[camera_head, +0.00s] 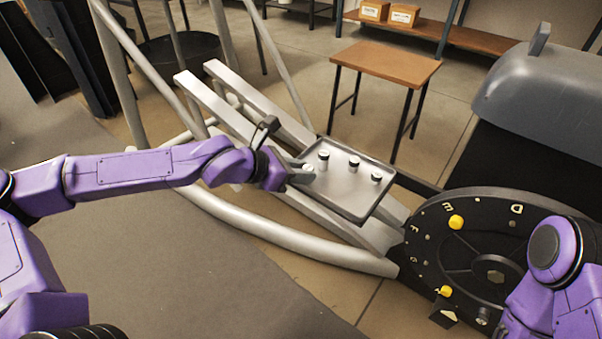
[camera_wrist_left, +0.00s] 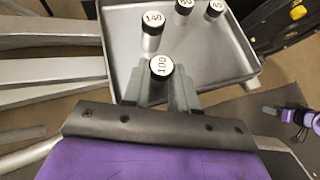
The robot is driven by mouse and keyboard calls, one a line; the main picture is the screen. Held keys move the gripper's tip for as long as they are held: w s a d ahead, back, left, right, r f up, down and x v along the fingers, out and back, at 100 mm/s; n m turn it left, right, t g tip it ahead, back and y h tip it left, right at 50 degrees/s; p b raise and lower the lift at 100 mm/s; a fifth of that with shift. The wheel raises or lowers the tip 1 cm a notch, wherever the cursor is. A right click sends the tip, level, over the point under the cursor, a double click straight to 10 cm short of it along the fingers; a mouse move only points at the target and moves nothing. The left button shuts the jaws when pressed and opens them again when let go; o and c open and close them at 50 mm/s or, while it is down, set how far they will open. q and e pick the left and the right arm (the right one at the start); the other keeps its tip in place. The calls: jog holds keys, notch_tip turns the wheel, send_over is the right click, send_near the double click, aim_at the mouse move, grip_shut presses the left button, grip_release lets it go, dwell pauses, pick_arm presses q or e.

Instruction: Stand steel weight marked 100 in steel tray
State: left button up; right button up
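The steel weight marked 100 (camera_wrist_left: 162,66) is a short pale cylinder with a dark rim and a white top. My left gripper (camera_wrist_left: 160,90) has one finger on each side of it and looks shut on it. The weight is upright at the near left end of the steel tray (camera_wrist_left: 232,66); whether its base touches the tray floor is hidden. In the head view, my left gripper (camera_head: 300,172) reaches over the left edge of the tray (camera_head: 352,205), and the weight (camera_head: 308,169) shows at its fingertips.
Three similar weights stand in the tray: one just beyond the gripper (camera_head: 323,162), one at the back (camera_head: 354,166) and one at the right (camera_head: 376,178). The near part of the tray is bare. A dark dial with yellow knobs (camera_head: 470,250) lies to the right.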

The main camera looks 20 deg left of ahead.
pick_arm(q)
jog(key=o, duration=0.4)
jog(key=shift+c, duration=0.2)
